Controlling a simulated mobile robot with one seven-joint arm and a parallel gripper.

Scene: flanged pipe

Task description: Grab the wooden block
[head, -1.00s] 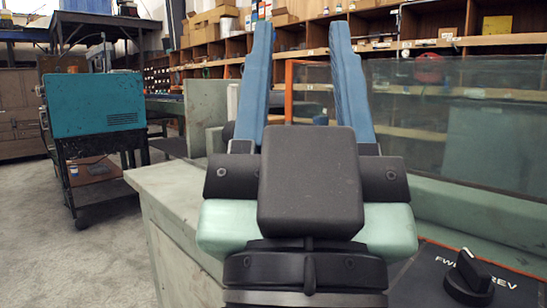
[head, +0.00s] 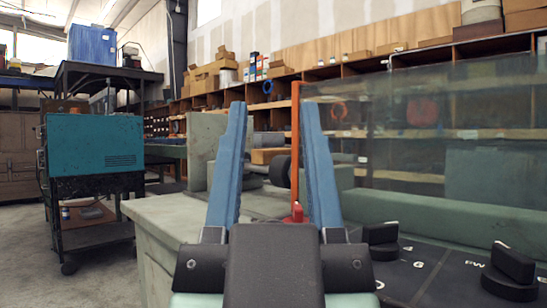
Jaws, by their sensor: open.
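My gripper (head: 272,105) is open, its two long blue fingers pointing up and away with nothing held between them. A small tan-brown block-like shape (head: 268,155) shows between the fingers, beyond them. It looks like wood, but I cannot tell for sure that it is the wooden block, nor what it rests on. The gripper does not appear to touch it. The right finger overlaps the machine parts behind it.
A grey-green machine (head: 165,220) stands ahead, with an orange-edged clear guard (head: 420,130) and black knobs (head: 510,270) at right. A red piece (head: 296,213) sits by the right finger. A teal cabinet (head: 95,143) on a cart is left, with open floor before it.

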